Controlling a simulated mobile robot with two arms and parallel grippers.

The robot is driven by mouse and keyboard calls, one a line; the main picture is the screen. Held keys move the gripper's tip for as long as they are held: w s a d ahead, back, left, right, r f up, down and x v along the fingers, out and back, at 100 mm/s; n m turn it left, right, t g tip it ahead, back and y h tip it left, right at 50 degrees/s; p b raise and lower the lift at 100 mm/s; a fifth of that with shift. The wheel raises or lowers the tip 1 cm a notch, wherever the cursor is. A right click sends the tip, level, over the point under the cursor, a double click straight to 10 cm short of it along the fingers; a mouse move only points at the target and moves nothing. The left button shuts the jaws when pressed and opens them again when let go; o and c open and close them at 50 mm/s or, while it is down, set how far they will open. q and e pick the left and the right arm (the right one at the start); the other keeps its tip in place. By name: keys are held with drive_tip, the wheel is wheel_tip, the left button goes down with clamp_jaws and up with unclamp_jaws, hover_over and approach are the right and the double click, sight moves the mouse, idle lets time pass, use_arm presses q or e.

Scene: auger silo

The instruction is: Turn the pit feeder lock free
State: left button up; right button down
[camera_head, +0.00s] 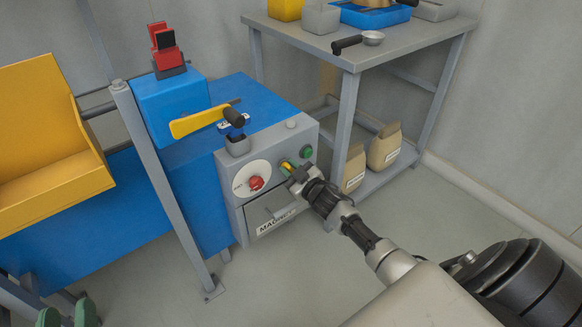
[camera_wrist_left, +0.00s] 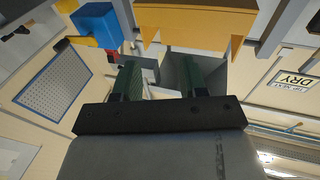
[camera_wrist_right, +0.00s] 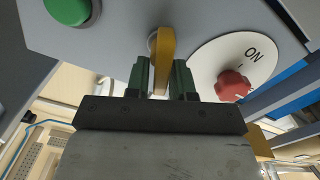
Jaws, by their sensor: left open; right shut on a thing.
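A small yellow handle (camera_head: 287,167), which looks like the pit feeder lock, sits on the grey control panel (camera_head: 229,192) between a red knob and a green button. My right gripper (camera_head: 293,176) reaches it from the front right. In the right wrist view the yellow handle (camera_wrist_right: 164,60) stands upright between the fingers of my right gripper (camera_wrist_right: 162,82), which are shut on it. Its mount is partly hidden behind it. My left gripper (camera_head: 66,313) is at the bottom left, open and empty, away from the panel; its spread fingers (camera_wrist_left: 163,80) show in the left wrist view.
The red knob (camera_wrist_right: 234,86) sits on a white ON plate, and the green button (camera_wrist_right: 68,10) is on the other side. A yellow lever (camera_head: 198,122) sticks out above the panel. A grey post (camera_head: 160,180) and a yellow hopper (camera_head: 45,140) stand left; a workbench (camera_head: 350,50) stands behind right.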

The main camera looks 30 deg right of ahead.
drive_tip(key=shift+a+n, duration=0.15)
drive_tip(key=shift+n, duration=0.75)
drive_tip(key=shift+a+f+n, duration=0.15)
drive_tip(key=shift+f+n, duration=0.05)
drive_tip(key=shift+n, duration=0.8)
use_arm(q)
drive_tip(key=s+r+t+h+b, duration=0.2)
drive_tip(key=s+r+t, duration=0.1)
drive_tip(key=r+t, duration=0.3)
drive_tip(key=shift+d+r+t+b, duration=0.2)
drive_tip(key=shift+r+t+b, duration=0.15)
drive_tip(key=shift+t, duration=0.15)
use_arm(e)
drive_tip(key=shift+s+a+f+n, duration=0.1)
drive_tip(key=shift+f+n, duration=0.1)
drive_tip(key=shift+n, duration=1.4)
drive_tip(key=shift+w+a+f+n, duration=0.1)
drive_tip(key=shift+f+n, duration=0.1)
drive_tip(key=shift+n, duration=1.4)
drive_tip(key=shift+s+a+f+n, duration=0.1)
drive_tip(key=shift+f+n, duration=0.1)
drive_tip(key=shift+n, duration=1.4)
drive_tip(key=c, duration=1.2)
unclamp_jaws()
drive_tip(key=shift+o, duration=0.2)
drive_tip(key=shift+d, duration=0.1)
